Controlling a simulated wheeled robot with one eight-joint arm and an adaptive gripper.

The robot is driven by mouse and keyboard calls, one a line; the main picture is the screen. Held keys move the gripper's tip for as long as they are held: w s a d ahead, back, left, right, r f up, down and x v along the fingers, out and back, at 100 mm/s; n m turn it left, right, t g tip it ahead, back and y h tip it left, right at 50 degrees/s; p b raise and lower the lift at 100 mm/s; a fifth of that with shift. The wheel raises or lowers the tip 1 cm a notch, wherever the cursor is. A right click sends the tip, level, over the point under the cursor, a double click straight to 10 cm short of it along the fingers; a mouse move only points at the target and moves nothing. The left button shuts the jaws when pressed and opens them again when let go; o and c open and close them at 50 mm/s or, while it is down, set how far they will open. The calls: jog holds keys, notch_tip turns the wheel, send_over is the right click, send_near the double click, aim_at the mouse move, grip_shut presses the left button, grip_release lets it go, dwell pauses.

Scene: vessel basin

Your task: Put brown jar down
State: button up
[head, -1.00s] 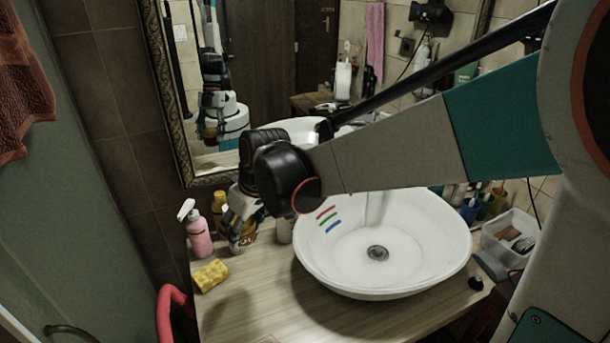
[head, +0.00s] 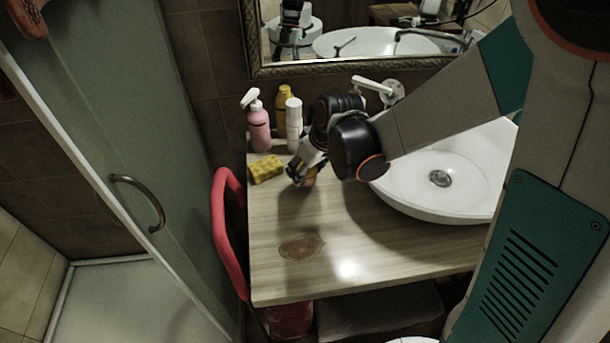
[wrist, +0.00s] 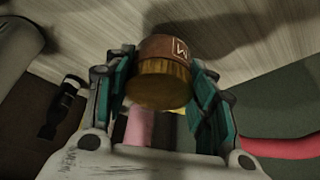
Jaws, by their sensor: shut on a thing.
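The brown jar (wrist: 160,76) is held between the two fingers of my gripper (wrist: 160,85) in the wrist view. It has a brown band with a letter mark and a yellowish-brown end facing the camera. In the head view my gripper (head: 303,176) is low over the wooden counter (head: 345,240), just right of the yellow sponge. Only a small orange-brown part of the jar (head: 309,179) shows there, and my arm hides much around it. I cannot tell whether the jar touches the counter.
A pink pump bottle (head: 259,130), a white bottle (head: 294,125) and a yellow bottle (head: 284,103) stand behind the sponge (head: 266,169). The white basin (head: 440,205) is to the right. The front counter is clear except for a dark patch (head: 302,246).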

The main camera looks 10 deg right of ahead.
aim_at(306, 178)
jog(key=shift+f+b, duration=0.65)
jog(key=shift+f, duration=1.2)
jog(key=shift+f, duration=0.1)
jog(key=o, duration=1.2)
jog(key=p+v, duration=0.5)
jog(key=v, duration=0.8)
jog(key=shift+s+d+r+m+t+h, duration=0.5)
jog(key=shift+s+d+r+m, duration=0.85)
jog(key=shift+s, duration=1.1)
jog(key=shift+s+d+r+m+t+h, duration=0.3)
jog(key=shift+s+d+r+m+t, duration=0.4)
jog(key=shift+s+d+r, duration=1.2)
jog(key=shift+s+d+r+m+t+h, duration=0.4)
jog(key=shift+s+d+r+m, duration=0.7)
jog(key=shift+s+r, duration=1.35)
